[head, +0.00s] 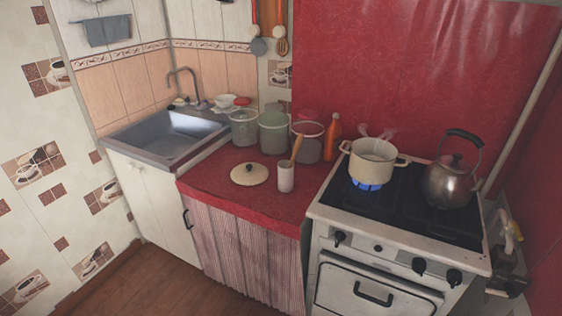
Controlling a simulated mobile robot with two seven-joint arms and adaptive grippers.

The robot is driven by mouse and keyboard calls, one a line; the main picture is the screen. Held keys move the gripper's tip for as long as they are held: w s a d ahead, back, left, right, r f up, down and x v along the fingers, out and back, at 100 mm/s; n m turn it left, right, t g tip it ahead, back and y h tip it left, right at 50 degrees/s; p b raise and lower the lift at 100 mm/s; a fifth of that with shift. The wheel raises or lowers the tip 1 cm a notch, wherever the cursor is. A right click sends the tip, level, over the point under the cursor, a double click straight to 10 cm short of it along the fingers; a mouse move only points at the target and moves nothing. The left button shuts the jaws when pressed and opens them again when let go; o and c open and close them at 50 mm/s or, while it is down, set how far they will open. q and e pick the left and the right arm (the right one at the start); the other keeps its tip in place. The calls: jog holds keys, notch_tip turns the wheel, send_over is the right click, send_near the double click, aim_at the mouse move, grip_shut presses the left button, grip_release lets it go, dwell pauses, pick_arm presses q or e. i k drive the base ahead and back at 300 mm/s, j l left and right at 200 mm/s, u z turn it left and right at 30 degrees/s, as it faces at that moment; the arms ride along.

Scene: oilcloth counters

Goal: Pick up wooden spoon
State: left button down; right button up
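A wooden spoon (297,147) stands tilted in a pale cup (286,180) on the red oilcloth counter (222,182). Its upper part sticks out above the rim, leaning right; its lower part is hidden inside the cup. Another wooden-looking slotted utensil (281,46) hangs on the back wall among other utensils. Neither of my grippers is in view.
A cream lid (249,174) lies left of the cup. Several jars (273,134) and an orange bottle (333,140) stand behind. On the stove right, a steaming pot (372,165) sits over a lit blue flame (367,186), beside a kettle (449,184). A sink (168,134) is left.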

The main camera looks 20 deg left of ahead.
aim_at(300, 138)
jog(key=i+j, duration=0.2)
jog(key=j, duration=0.15)
jog(key=i+j, duration=0.2)
jog(key=j, duration=0.15)
jog(key=i+j, duration=0.2)
jog(key=j, duration=0.15)
jog(key=u, duration=0.05)
